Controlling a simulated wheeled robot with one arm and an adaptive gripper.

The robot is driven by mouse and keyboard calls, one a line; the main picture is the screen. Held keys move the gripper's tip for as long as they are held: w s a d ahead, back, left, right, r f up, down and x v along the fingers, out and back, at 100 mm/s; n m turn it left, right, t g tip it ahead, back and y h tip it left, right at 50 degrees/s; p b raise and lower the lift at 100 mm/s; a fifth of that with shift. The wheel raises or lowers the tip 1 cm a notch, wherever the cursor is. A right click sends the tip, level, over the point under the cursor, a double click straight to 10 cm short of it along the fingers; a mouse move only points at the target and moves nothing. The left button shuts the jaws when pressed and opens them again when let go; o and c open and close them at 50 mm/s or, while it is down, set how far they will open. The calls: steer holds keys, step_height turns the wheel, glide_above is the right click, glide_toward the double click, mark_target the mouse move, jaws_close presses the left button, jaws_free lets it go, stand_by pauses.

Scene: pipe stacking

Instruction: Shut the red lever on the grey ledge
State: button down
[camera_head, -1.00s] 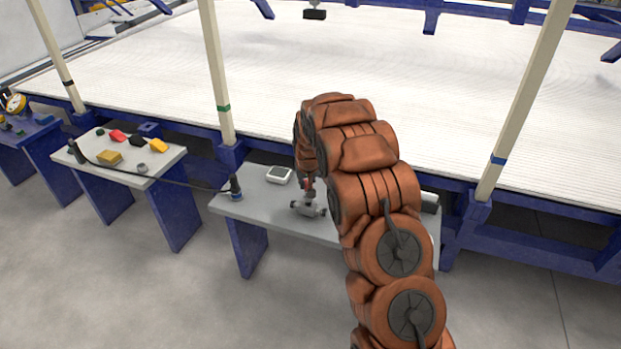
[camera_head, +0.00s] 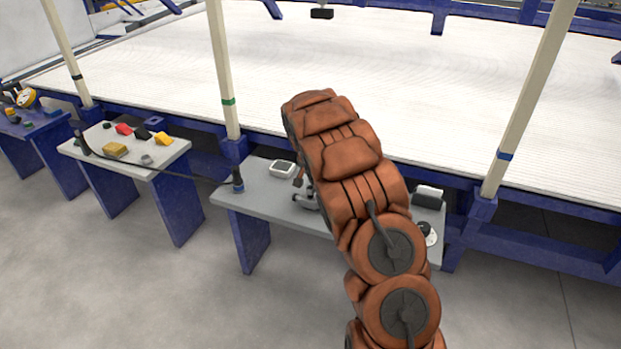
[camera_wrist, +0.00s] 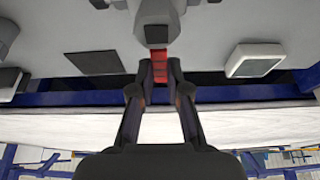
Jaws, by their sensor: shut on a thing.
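The red lever (camera_wrist: 160,62) shows between the two dark fingers of my gripper (camera_wrist: 160,74) in the wrist view. The fingers are closed on it. The lever joins a grey valve body (camera_wrist: 157,22), cut off by the top of that view. In the head view the valve (camera_head: 306,201) sits on the grey ledge (camera_head: 262,212), partly hidden behind my orange arm. My gripper is mostly hidden there, and the lever's exact angle cannot be told.
A white box-like device (camera_head: 282,169) stands behind the valve. A black-handled tool (camera_head: 238,180) with a cable stands at the ledge's left end. A round dial item (camera_head: 427,233) is at the right. Another table (camera_head: 125,153) with coloured blocks stands left.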

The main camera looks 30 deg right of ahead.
mark_target(310, 188)
steer(key=c, duration=1.1)
jaws_free()
steer(key=shift+c, duration=0.2)
steer(key=v, duration=1.2)
